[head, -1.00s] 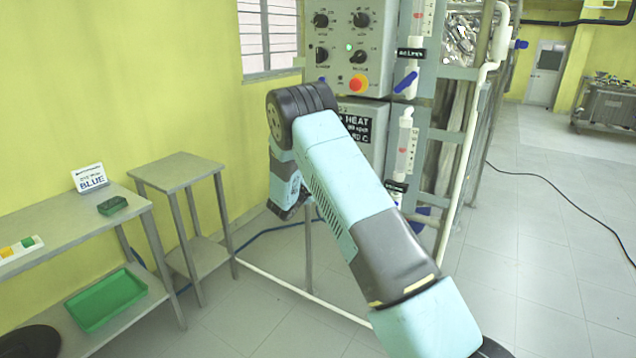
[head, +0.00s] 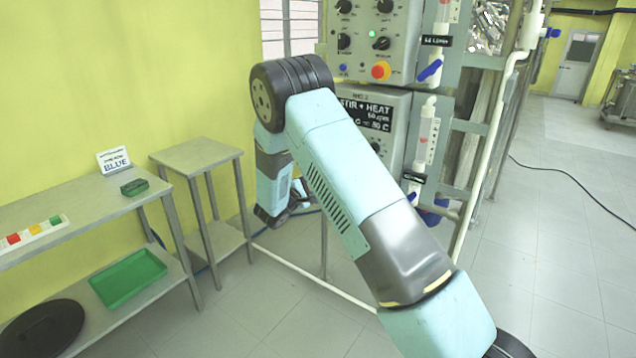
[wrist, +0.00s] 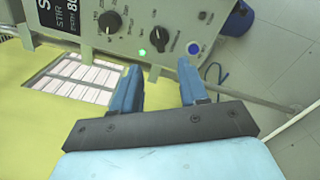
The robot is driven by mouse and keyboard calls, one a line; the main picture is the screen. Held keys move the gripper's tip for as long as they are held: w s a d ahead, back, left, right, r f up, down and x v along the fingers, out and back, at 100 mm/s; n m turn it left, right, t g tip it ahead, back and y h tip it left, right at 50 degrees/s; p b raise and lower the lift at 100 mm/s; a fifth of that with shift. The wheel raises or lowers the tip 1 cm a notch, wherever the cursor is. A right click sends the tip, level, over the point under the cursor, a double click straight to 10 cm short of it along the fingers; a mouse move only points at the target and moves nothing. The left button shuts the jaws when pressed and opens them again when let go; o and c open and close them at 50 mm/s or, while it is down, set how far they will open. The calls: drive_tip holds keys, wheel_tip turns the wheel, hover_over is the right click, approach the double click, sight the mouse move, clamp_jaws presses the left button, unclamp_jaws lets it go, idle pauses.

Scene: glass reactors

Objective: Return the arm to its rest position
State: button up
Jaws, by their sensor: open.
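My arm (head: 345,185) reaches out across the head view from the lower right, bends at a dark elbow joint and hangs down in its far part. In the head view the gripper end is low behind the arm and its jaws cannot be made out. In the wrist view my gripper (wrist: 160,88) shows two blue fingers held apart with nothing between them. A grey control panel (wrist: 170,25) with knobs and a green light lies beyond the fingertips, apart from them.
A grey control box (head: 365,45) with a red button and glass tubing stands behind the arm. A small metal table (head: 195,153) and a shelf bench (head: 75,205) with a green tray (head: 128,278) stand to the left. Open tiled floor (head: 570,250) lies to the right.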

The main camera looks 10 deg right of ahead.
drive_tip(key=s+d+r+m+g+y, duration=0.1)
drive_tip(key=s+d+r+m+g, duration=0.4)
drive_tip(key=s+d+r, duration=0.4)
drive_tip(key=s+d+r+m+g+y, duration=0.1)
drive_tip(key=s+d+r+m+g, duration=0.5)
drive_tip(key=s+r, duration=0.5)
drive_tip(key=s+a+r+m+t+y, duration=0.1)
drive_tip(key=s+r+y, duration=0.1)
drive_tip(key=s, duration=0.7)
drive_tip(key=s+a+r+m+t+y, duration=0.1)
drive_tip(key=s+y, duration=0.4)
drive_tip(key=s, duration=0.5)
drive_tip(key=s+a+r+m+t+y, duration=0.1)
drive_tip(key=s+a+r+y, duration=0.2)
drive_tip(key=s, duration=0.7)
drive_tip(key=shift+r+m+t+y, duration=0.3)
drive_tip(key=shift+m+t+y, duration=0.1)
drive_tip(key=shift+s, duration=0.1)
